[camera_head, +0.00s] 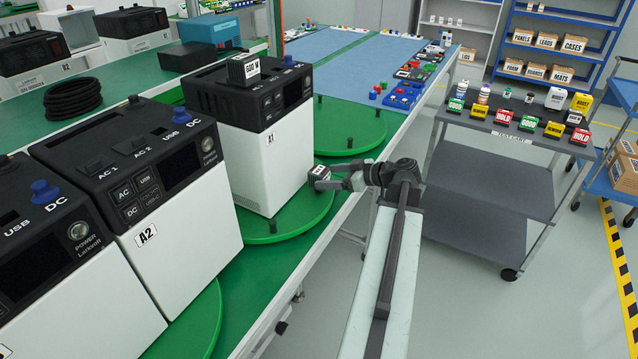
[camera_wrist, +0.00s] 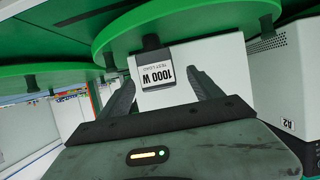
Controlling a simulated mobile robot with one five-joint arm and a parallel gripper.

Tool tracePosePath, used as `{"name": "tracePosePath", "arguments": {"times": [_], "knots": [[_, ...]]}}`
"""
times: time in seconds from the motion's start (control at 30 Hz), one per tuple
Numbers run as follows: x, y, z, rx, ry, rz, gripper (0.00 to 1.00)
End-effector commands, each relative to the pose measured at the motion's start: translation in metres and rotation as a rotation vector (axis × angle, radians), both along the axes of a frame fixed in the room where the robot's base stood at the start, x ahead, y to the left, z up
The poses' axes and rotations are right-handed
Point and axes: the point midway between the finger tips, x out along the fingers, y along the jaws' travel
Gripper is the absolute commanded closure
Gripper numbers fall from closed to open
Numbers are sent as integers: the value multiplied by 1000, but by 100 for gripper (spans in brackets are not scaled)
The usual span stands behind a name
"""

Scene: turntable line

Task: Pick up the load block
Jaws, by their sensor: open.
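A small dark load block (camera_head: 319,173) with a white label stands on the green turntable (camera_head: 285,231) beside the white A1 unit. In the wrist view the block (camera_wrist: 151,57) appears upside down, and its label reads 1000 W TEST LOAD. My gripper (camera_head: 334,180) is right next to the block, on its right side. In the wrist view my gripper (camera_wrist: 161,77) has its fingers apart, with the block's label between their tips. I cannot tell whether either finger touches the block.
The A2 unit (camera_head: 180,248) stands nearer along the green bench. Another turntable (camera_head: 345,131) lies beyond A1. A grey cart (camera_head: 490,190) with several labelled items stands right of my arm. The floor (camera_head: 480,310) between cart and bench is clear apart from my arm.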

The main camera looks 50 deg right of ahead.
Motion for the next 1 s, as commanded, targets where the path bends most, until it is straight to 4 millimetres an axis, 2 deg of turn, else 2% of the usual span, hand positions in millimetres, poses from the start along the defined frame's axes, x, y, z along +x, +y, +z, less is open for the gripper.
{"name": "tracePosePath", "arguments": {"times": [0.13, 0.37, 0.57, 0.67, 0.83, 0.87, 1.0], "knots": [[10, 0, -5, 0, 0, -1, 25], [44, 6, -19, 0, 1, -2, 25], [45, 6, -17, 0, 1, -5, 25], [45, 6, -17, 0, 0, -5, 48], [45, 6, -17, 0, 0, -5, 95], [45, 6, -17, 0, 0, -5, 100], [45, 6, -16, 1, -1, -7, 100]]}}
